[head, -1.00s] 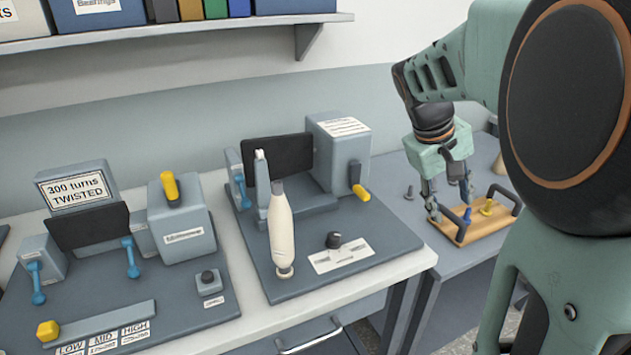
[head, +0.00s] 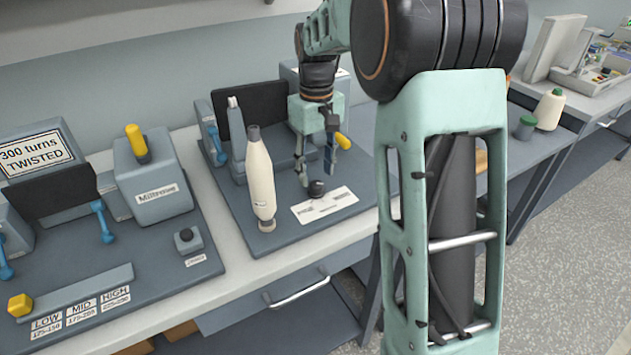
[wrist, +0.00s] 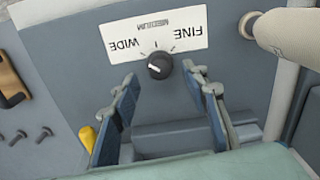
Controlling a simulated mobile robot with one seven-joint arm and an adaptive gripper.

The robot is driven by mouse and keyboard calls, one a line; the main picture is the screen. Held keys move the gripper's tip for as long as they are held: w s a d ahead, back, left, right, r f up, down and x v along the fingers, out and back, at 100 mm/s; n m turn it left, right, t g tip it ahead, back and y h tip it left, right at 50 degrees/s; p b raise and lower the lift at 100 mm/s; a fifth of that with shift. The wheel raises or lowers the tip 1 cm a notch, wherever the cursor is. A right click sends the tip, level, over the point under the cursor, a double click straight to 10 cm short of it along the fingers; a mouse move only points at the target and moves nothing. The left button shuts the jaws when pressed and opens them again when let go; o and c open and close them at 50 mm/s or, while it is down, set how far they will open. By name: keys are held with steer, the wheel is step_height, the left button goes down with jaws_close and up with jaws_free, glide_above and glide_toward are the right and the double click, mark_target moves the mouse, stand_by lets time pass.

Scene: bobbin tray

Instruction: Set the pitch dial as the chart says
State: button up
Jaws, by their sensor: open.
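The pitch dial (head: 317,188) is a small black knob on the grey base of the right-hand machine. In the wrist view the dial (wrist: 159,66) has a white mark on its left side, towards WIDE. Its white label (wrist: 155,32) reads WIDE, MEDIUM and FINE, upside down there. My gripper (head: 317,172) is open and points down just above the dial. In the wrist view its fingers (wrist: 158,78) lie left and right of the knob, apart from it. A white sheet (head: 341,73) on the grey box is mostly hidden behind my arm; its text is unreadable.
A cream bobbin (head: 260,185) stands upright left of the dial. A yellow-handled crank (head: 342,141) is close behind my gripper, and shows in the wrist view (wrist: 87,138). The left machine has a "300 turns TWISTED" sign (head: 38,155) and LOW, MID, HIGH labels (head: 80,310).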

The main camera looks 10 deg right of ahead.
mark_target(316, 183)
steer(key=shift+f, duration=1.75)
jaws_close()
